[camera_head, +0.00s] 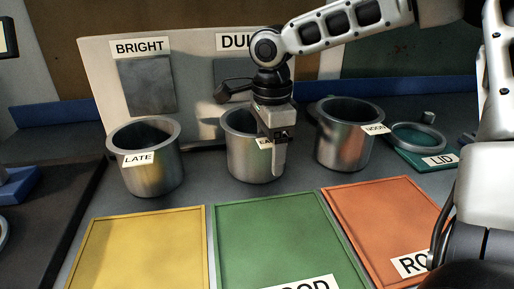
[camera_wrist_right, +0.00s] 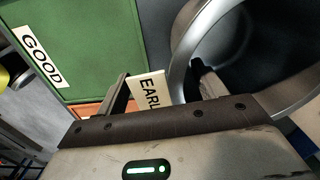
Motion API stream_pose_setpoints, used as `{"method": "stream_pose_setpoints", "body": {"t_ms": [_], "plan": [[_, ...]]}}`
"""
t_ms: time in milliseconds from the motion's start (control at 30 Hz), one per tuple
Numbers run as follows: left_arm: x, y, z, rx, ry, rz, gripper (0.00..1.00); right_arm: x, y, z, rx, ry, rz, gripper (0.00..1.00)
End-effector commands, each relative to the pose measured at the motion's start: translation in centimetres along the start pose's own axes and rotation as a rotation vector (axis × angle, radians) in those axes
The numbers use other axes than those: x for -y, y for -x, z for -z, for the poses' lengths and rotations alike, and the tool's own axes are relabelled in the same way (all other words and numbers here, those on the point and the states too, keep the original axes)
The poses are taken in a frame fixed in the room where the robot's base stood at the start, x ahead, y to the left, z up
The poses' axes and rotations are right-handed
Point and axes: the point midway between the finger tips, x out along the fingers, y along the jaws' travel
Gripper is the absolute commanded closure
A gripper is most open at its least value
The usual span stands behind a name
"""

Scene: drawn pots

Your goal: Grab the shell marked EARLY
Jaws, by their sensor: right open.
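The shell marked EARLY is a metal pot (camera_head: 241,160) standing upright in the middle of the row. Its label (camera_head: 264,143) is partly covered by my gripper in the head view. My right gripper (camera_head: 271,150) is open and points down over the pot's front wall. In the right wrist view the pot's rim (camera_wrist_right: 187,55) passes between the open fingers, one inside the pot and one outside beside the label (camera_wrist_right: 150,90). I cannot tell whether either finger touches the wall. My left gripper is not in view.
The LATE pot (camera_head: 152,175) stands left and the NOON pot (camera_head: 342,150) close on the right. A lid (camera_head: 418,138) lies farther right. Yellow (camera_head: 140,250), green (camera_head: 275,235) and orange (camera_head: 385,215) trays lie empty in front. A panel with BRIGHT (camera_head: 139,47) stands behind.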

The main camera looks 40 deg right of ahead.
Motion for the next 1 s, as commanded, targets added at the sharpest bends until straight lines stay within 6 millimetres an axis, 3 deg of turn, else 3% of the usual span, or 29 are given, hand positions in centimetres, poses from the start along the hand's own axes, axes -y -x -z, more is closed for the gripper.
{"method": "stream_pose_setpoints", "body": {"t_ms": [133, 300, 400, 767, 1000], "plan": [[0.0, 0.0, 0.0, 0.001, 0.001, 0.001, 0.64, 0.0, 0.0, 0.0, 0.000, 0.000, 0.000, 0.30], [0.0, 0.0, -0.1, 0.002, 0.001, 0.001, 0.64, 0.0, 0.1, 0.0, 0.000, 0.000, 0.000, 0.77], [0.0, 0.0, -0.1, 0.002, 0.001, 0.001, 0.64, 0.0, 0.1, 0.0, 0.000, 0.000, -0.001, 0.99], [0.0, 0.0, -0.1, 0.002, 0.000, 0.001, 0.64, -0.1, 0.2, 0.0, -0.001, 0.000, -0.004, 1.00], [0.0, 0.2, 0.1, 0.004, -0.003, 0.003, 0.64, 0.1, 4.1, 0.0, 0.000, 0.000, 0.004, 1.00]]}}
